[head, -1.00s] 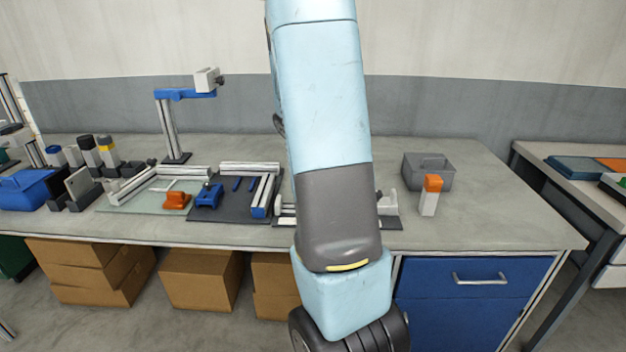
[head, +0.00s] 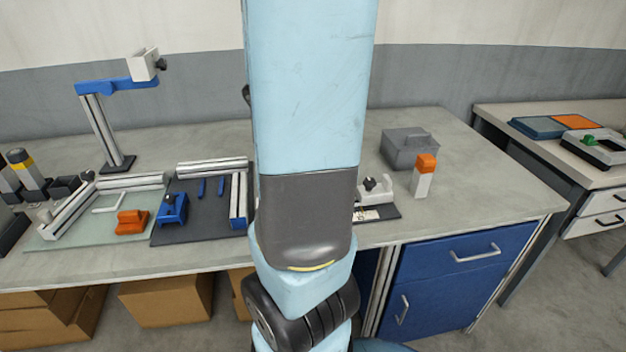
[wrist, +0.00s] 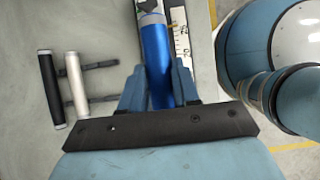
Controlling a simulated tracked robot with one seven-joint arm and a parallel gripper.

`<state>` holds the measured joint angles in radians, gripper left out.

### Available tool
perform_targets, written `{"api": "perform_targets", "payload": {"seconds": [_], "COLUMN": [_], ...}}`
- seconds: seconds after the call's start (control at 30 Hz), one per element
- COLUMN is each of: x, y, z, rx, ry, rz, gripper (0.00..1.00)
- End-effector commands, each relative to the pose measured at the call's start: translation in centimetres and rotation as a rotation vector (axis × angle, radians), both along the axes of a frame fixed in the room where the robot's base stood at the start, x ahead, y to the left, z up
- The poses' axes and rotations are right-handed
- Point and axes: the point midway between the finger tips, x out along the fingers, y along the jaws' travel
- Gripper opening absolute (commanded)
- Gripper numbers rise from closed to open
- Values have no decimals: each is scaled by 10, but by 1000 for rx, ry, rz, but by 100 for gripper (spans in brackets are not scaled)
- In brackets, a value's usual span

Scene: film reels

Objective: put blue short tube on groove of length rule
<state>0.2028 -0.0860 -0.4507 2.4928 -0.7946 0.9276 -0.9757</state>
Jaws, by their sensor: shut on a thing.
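My gripper (wrist: 157,84) is shut on the blue short tube (wrist: 156,60) in the wrist view, one finger on each side. The tube is bright blue with a pale band and a dark part at its far end. A white strip with black scale marks, which looks like the length rule (wrist: 181,42), lies beside and beyond the tube. I cannot tell whether the tube touches it, and the groove is not clear. In the head view a dark plate with a white scale label (head: 366,214) shows partly behind my arm. My arm hides the gripper and tube there.
A black tube (wrist: 52,90) and a silver tube (wrist: 76,88) lie on dark bars at left in the wrist view. The head view shows a grey box (head: 408,150), an orange-capped white block (head: 424,176) and an orange part (head: 132,221) on the bench.

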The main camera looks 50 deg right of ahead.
Motion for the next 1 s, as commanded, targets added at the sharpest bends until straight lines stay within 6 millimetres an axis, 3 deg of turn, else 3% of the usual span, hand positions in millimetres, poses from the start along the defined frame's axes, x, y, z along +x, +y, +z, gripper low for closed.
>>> {"api": "perform_targets", "payload": {"seconds": [0.27,0.87,1.0], "x": [5,67,77], "y": [-9,-62,-70], "z": [-5,-41,-58], "rx": [1,-1,0], "ry": [2,2,3], "rz": [-10,-11,-11], "gripper": [0,0,0]}}
